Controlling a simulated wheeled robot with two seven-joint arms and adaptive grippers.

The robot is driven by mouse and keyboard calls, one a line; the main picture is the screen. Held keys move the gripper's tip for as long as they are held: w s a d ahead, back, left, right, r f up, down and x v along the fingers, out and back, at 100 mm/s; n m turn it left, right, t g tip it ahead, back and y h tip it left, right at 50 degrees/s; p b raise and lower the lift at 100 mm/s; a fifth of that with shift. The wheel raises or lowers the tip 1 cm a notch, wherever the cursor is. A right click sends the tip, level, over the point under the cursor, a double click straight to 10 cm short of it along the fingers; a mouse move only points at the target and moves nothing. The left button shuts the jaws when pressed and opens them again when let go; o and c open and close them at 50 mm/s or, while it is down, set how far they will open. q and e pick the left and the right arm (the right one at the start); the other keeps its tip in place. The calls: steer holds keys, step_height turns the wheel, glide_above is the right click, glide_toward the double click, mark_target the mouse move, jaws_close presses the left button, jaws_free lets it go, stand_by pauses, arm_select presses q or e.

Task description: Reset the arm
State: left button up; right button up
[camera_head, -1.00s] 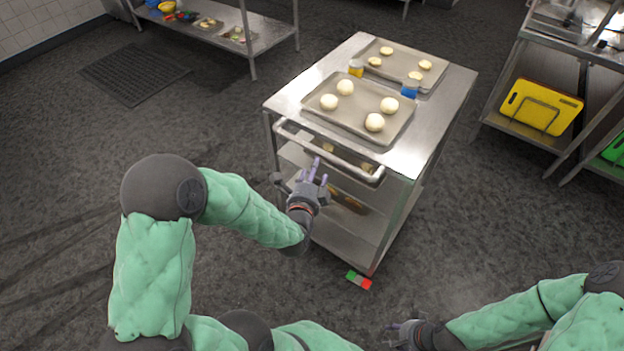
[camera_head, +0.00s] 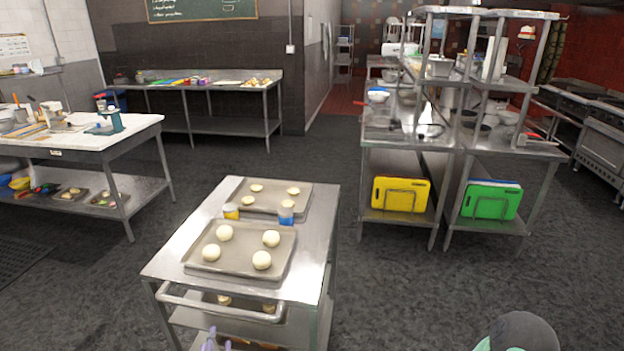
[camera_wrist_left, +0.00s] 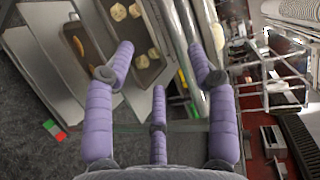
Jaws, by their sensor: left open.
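My left gripper (camera_head: 215,342) barely shows at the bottom edge of the head view, with only purple fingertips visible in front of the metal cart (camera_head: 315,245). In the left wrist view the left gripper (camera_wrist_left: 160,62) has its purple fingers spread and nothing between them. The cart's silver handle bar (camera_head: 215,305) is just above the fingertips in the head view. Whether the fingers touch the cart cannot be told. My right gripper is out of view; only a dark and green piece of my right arm shows at the bottom right.
The cart carries a near tray (camera_head: 190,262) and a far tray (camera_head: 305,198) with dough balls, and yellow and blue containers. A work table (camera_head: 75,140) stands left. Shelving with yellow (camera_head: 400,194) and green boards (camera_head: 490,200) stands right. Dark floor lies open around the cart.

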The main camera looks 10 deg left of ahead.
arm_select(q)
steer(key=s+d+f+n+g+h, duration=0.1)
steer(key=d+f+n+g+h, duration=0.3)
steer(key=f, duration=0.4)
steer(key=s+d+f+n+g+h, duration=0.1)
steer(key=s+d+f+n+g, duration=0.15)
steer(key=d+f+n, duration=0.4)
steer(key=s+d+f+n+g+h, duration=0.1)
steer(key=s+d+f+n+g, duration=0.2)
steer(key=s+f, duration=0.3)
steer(key=s+d+f+n+g+h, duration=0.2)
steer(key=s+d+f+g, duration=0.3)
steer(key=f, duration=0.3)
steer(key=shift+s+f+n+h, duration=0.2)
steer(key=shift+s+n+h, duration=0.1)
steer(key=shift+s+n, duration=0.55)
